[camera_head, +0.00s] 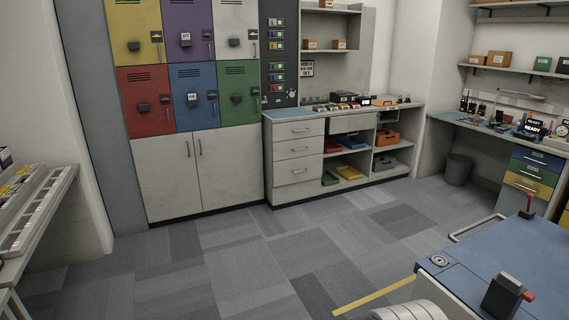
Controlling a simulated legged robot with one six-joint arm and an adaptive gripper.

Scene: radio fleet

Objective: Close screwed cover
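I cannot make out a screwed cover for certain in the head view. A small round grey piece (439,261) sits at the left corner of a blue-topped bench (480,256) at the lower right; I cannot tell what it is. A black device with a red part (502,296) stands on the same blue top, near the front. My gripper is not in view.
Coloured lockers (146,98) stand above a white double-door cabinet (200,172) at the back left. A drawer counter (298,152) is at the back centre, a desk (485,132) at the right. A shelf (35,210) edges the left. The carpet (240,255) between is clear.

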